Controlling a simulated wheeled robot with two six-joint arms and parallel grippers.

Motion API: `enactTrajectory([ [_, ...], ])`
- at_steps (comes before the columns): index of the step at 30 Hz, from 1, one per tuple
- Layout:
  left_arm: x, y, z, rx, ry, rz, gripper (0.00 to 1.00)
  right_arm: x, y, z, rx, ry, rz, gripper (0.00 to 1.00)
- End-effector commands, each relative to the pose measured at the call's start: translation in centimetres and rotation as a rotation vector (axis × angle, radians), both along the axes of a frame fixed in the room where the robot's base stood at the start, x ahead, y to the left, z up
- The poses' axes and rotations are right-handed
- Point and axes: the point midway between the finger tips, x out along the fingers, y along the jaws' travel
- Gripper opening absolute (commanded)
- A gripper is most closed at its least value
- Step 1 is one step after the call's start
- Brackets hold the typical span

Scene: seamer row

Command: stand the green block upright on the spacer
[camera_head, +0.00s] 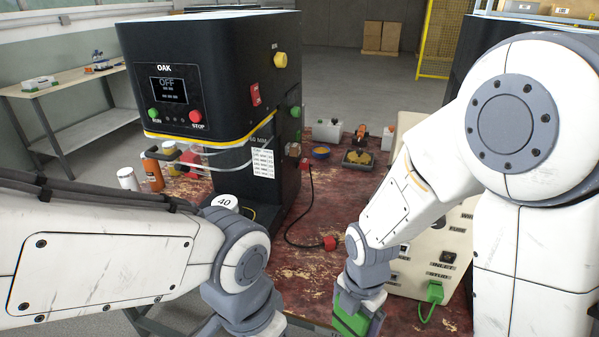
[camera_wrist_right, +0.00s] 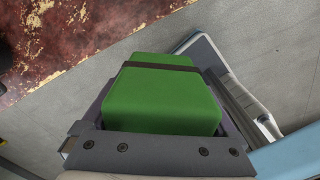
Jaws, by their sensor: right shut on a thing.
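The green block (camera_head: 350,321) is at the bottom of the head view, in my right gripper (camera_head: 358,308). It fills the middle of the right wrist view (camera_wrist_right: 160,98), with a dark band across it, and the jaws are shut on it. It is held near the table's front edge, with grey floor showing below. A round white piece marked 40 (camera_head: 225,201) sits at the base of the black machine; I cannot tell whether it is the spacer. My left wrist hangs at the bottom centre, and its fingers are out of frame.
The black OAK machine (camera_head: 205,80) stands at the back left of the worn red table (camera_head: 335,205). A beige panel (camera_head: 425,250) with a green plug (camera_head: 435,291) stands at right. A red plug (camera_head: 330,243) and black cable lie mid-table. An orange bottle (camera_head: 152,172) is at left.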

Motion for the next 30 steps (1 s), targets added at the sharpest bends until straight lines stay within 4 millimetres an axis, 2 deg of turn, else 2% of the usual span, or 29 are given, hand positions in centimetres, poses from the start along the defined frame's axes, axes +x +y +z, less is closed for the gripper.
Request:
enactTrajectory([
  [5, 0.0, 0.0, 0.8, 0.000, 0.000, 0.000, 0.79, 1.2, -0.8, -0.2, -0.001, 0.003, -0.272, 0.39],
  [8, 0.0, 0.0, 1.3, 0.000, 0.000, 0.000, 0.79, 2.1, -1.4, -0.5, -0.001, 0.003, -0.500, 0.39],
  [24, 0.0, 0.0, 3.9, 0.000, 0.000, 0.000, 0.79, 6.7, -6.0, -3.5, -0.002, 0.002, -1.850, 0.39],
  [30, 0.0, 0.0, 4.4, 0.000, 0.000, 0.000, 0.79, 7.5, -7.2, -4.4, -0.001, 0.001, -2.175, 0.39],
])
